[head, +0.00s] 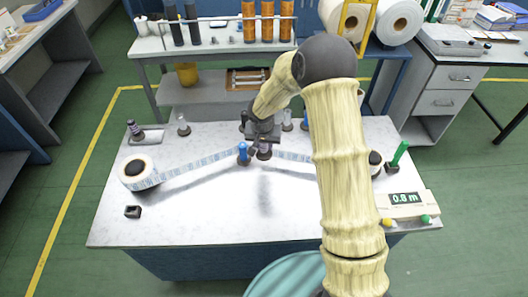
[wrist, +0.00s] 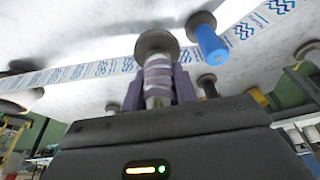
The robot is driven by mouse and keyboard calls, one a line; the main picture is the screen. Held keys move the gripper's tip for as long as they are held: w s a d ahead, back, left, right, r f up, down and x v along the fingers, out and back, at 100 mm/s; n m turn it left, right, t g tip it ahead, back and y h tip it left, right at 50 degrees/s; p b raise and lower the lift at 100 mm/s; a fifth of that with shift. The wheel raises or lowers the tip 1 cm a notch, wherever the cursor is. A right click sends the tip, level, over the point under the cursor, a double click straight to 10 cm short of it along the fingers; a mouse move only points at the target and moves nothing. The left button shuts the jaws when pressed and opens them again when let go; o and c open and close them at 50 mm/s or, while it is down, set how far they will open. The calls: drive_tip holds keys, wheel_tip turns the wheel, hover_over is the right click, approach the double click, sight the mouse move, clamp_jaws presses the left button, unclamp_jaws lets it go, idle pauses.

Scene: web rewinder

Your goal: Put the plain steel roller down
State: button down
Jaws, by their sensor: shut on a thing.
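My gripper (head: 264,147) is over the middle of the white worktop, shut on the plain steel roller. In the wrist view the roller (wrist: 157,82) stands between the purple fingers, with a grey round flange (wrist: 156,43) at its far end. In the head view my gripper mostly hides it. I cannot tell whether the flange touches the worktop. A blue roller (head: 242,152) stands just left of it and also shows in the wrist view (wrist: 211,45). The blue-printed web (head: 200,169) passes close by the held roller; I cannot tell if they touch.
The web roll (head: 137,172) is at the left, and a green-handled part (head: 400,153) and a 0.8 m display (head: 405,199) at the right. Steel posts (head: 183,125) stand along the back. A small black block (head: 132,211) sits front left. The front middle of the worktop is clear.

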drive_tip(key=shift+r, duration=0.6)
drive_tip(key=s+d+f, duration=0.2)
drive_tip(key=s+d, duration=0.1)
drive_tip(key=d, duration=0.1)
drive_tip(key=s+d+f+n, duration=0.1)
drive_tip(key=s+d+f, duration=0.1)
drive_tip(key=s+d, duration=0.1)
drive_tip(key=s+d+f+n, duration=0.1)
drive_tip(key=s+d+f, duration=0.2)
drive_tip(key=d, duration=0.2)
drive_tip(key=shift+s+f+y, duration=0.1)
drive_tip(key=shift+s+y, duration=0.05)
drive_tip(key=shift+y, duration=0.15)
